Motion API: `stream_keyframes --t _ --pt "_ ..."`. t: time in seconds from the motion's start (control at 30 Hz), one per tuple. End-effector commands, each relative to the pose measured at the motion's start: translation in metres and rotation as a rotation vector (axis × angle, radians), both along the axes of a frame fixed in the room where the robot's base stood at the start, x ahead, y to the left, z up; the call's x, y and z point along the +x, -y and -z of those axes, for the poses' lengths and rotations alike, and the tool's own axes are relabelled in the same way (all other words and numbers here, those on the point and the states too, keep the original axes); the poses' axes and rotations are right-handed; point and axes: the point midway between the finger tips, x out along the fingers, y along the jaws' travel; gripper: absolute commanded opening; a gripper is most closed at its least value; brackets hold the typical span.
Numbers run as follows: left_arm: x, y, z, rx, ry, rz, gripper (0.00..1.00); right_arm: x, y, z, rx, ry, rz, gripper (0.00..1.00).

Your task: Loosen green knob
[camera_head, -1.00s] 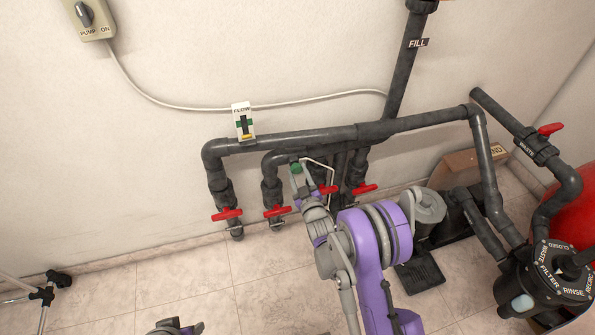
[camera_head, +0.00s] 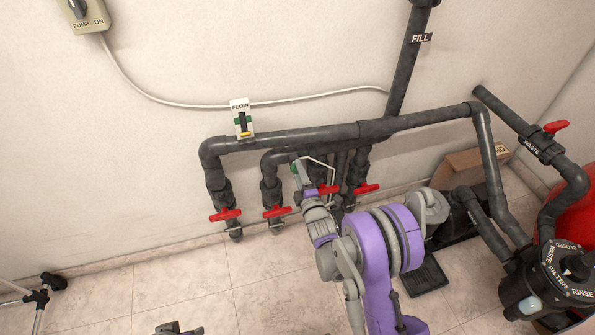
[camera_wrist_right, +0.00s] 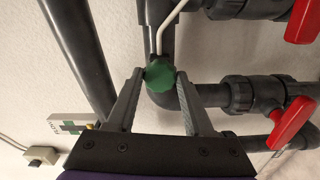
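The green knob (camera_wrist_right: 160,77) sits on a dark grey pipe in the right wrist view. My right gripper's fingers (camera_wrist_right: 161,80) are on both sides of it and appear to touch its edges. In the head view, the right gripper (camera_head: 298,170) is at the pipes by the wall, with a bit of green showing at its tip; the knob is mostly hidden there.
Several red valve handles (camera_head: 276,211) hang on the pipes close to my right gripper. A white bent tube runs beside the knob. The FLOW indicator (camera_head: 242,119) is above the pipes. A black filter valve (camera_head: 560,275) stands at the right. The tiled floor at left is mostly clear.

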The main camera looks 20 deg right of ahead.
Motion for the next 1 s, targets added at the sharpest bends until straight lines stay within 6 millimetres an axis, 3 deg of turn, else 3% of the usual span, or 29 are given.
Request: stream_keyframes --t 0.1,0.4,0.8,1.0 --pt "0.0 0.0 -0.001 0.0 0.0 0.0 0.5 0.0 0.0 0.0 0.004 0.0 0.0 0.71" --pt "0.0 0.0 0.0 0.0 0.0 0.0 0.5 -0.002 0.0 0.0 0.006 0.0 0.0 0.71" --pt "0.002 0.0 0.009 0.0 0.0 0.0 0.5 -0.048 0.002 0.0 0.007 0.0 0.0 0.71" --pt "0.002 0.0 0.011 0.0 0.001 0.0 0.5 -0.06 0.002 0.0 0.006 0.0 0.0 0.71"
